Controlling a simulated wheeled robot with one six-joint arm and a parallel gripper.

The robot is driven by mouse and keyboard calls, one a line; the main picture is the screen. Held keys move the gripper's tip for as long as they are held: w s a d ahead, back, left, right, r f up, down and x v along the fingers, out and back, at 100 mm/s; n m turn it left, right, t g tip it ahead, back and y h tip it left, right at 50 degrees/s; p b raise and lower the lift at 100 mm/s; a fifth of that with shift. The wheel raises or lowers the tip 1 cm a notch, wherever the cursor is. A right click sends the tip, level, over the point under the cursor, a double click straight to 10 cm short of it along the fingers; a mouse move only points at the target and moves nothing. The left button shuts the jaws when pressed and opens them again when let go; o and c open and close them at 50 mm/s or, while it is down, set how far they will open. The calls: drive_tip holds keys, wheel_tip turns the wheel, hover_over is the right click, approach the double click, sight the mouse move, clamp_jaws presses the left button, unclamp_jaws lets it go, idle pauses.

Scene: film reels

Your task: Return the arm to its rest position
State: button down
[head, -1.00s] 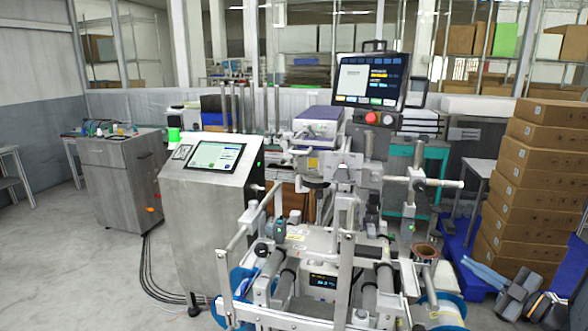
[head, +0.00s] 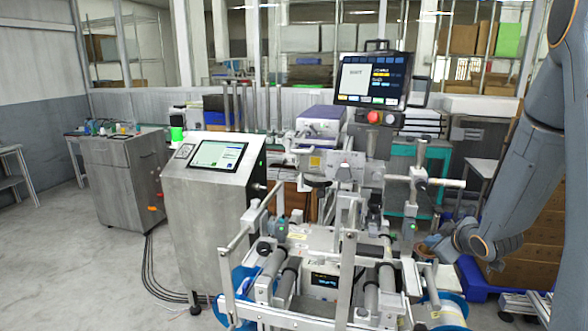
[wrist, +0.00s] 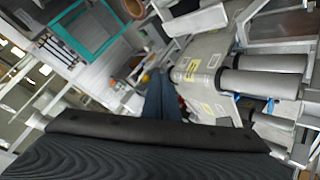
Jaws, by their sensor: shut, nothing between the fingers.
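My arm (head: 530,150) now fills the right side of the head view. It bends down from the top right edge, and its wrist (head: 475,238) sits at the right side of the film machine (head: 330,250). The fingers are not clear in the head view. In the wrist view my gripper (wrist: 160,93) shows as two blue-grey fingers lying together, with nothing between them, beyond the dark ridged gripper body (wrist: 130,150). The fingers point towards the machine's pale panel and grey rollers (wrist: 265,80); I cannot tell the gap to them.
The machine's monitor (head: 372,80) stands above it, left of my arm. A control console (head: 210,200) with a screen is further left. Stacked cartons (head: 545,240) on a blue pallet are partly hidden behind my arm. Open floor (head: 90,270) lies at the left.

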drive_tip(key=s+a+r+m+g, duration=0.1)
drive_tip(key=s+a+m+g, duration=0.2)
drive_tip(key=s+a, duration=0.7)
drive_tip(key=s+a+r+m+g, duration=0.1)
drive_tip(key=s+a+m+g, duration=0.3)
drive_tip(key=s+a, duration=0.6)
drive_tip(key=s+g, duration=0.2)
drive_tip(key=s, duration=0.4)
drive_tip(key=shift+s+a+m, duration=0.15)
drive_tip(key=shift+s+m, duration=0.15)
